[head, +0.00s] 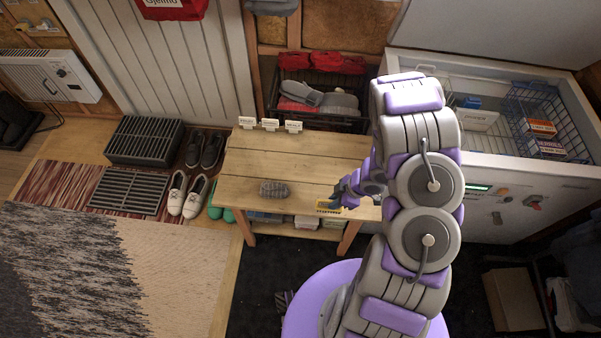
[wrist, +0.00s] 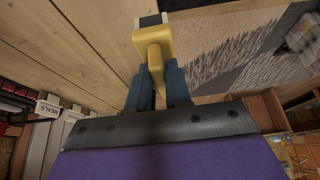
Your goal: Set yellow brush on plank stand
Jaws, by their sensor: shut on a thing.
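The plank stand (head: 300,160) is a low wooden bench in the middle of the head view. Its planks also fill the upper left of the wrist view (wrist: 70,50). My gripper (head: 340,196) is at the bench's front right part. In the wrist view, its two blue fingers (wrist: 158,84) are shut on the yellow brush (wrist: 152,42). The brush also shows in the head view (head: 328,206), over the front edge of the top. I cannot tell whether it touches the planks. My fingers hide part of it.
A grey brush-like object (head: 274,189) lies on the bench top, left of my gripper. Small white label cards (head: 270,125) stand along the back edge. An open chest freezer (head: 490,170) is at the right. Shoes (head: 188,194) stand left of the bench. The middle of the top is clear.

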